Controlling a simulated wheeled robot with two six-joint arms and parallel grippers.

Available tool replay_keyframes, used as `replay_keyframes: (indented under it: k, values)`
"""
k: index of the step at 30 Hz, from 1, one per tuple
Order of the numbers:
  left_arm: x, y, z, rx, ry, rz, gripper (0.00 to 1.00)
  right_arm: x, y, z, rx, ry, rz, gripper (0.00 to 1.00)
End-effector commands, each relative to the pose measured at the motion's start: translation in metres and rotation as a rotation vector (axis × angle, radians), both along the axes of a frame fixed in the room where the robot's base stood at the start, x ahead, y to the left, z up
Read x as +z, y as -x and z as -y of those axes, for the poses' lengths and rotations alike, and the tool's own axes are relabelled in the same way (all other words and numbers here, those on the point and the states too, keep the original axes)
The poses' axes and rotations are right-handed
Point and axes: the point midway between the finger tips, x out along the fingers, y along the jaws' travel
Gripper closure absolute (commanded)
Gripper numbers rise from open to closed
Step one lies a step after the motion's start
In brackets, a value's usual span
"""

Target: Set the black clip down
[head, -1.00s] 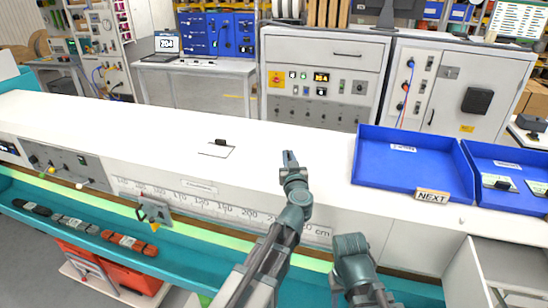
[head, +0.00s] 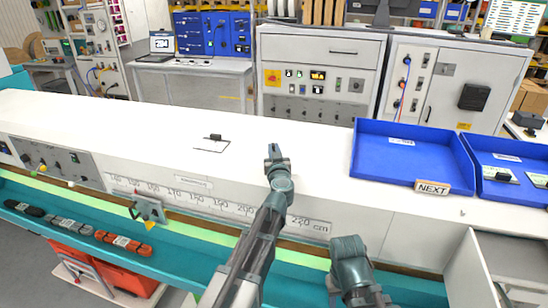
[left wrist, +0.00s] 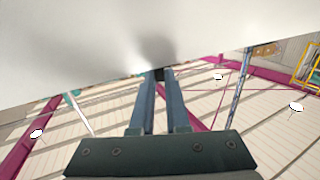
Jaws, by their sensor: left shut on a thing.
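My left gripper (head: 273,152) is over the white bench top (head: 320,160), near its front edge. In the left wrist view its two fingers (left wrist: 158,80) are close together. A small dark piece, seemingly the black clip (left wrist: 159,73), is between their tips, against the pale bench surface. In the head view the clip is too small or hidden to make out. I cannot tell whether it touches the bench. Another small black piece (head: 215,137) sits at the back edge of a white outlined card (head: 211,146), left of the gripper.
A blue tray (head: 405,180) with a NEXT label (head: 432,187) stands to the right, beside a second blue tray (head: 510,190) holding cards. A ruler strip (head: 215,204) runs along the bench front.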

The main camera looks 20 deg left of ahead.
Motion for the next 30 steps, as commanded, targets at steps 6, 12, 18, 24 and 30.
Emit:
replay_keyframes:
  k: [6, 12, 18, 24, 30]
  values:
    - [-0.0028, 0.0001, 0.0001, 0.000, 0.000, 0.000, 1.00, -0.0028, 0.0000, 0.0000, 0.000, 0.000, 0.000, 0.55]
    - [-0.0069, 0.0001, 0.0003, 0.000, 0.000, 0.000, 1.00, -0.0069, 0.0000, 0.0000, 0.000, 0.000, 0.000, 0.55]
    - [-0.0058, 0.0001, 0.0003, 0.000, 0.000, 0.000, 0.57, -0.0057, 0.0001, 0.0000, 0.000, 0.000, 0.000, 0.55]
    - [-0.0058, 0.0001, 0.0003, 0.000, 0.000, 0.000, 0.57, -0.0057, 0.0000, 0.0001, 0.000, 0.000, 0.000, 0.55]
    - [-0.0019, 0.0046, 0.0016, 0.000, 0.000, 0.000, 0.57, -0.0019, 0.0000, 0.0000, 0.000, 0.000, 0.000, 0.55]
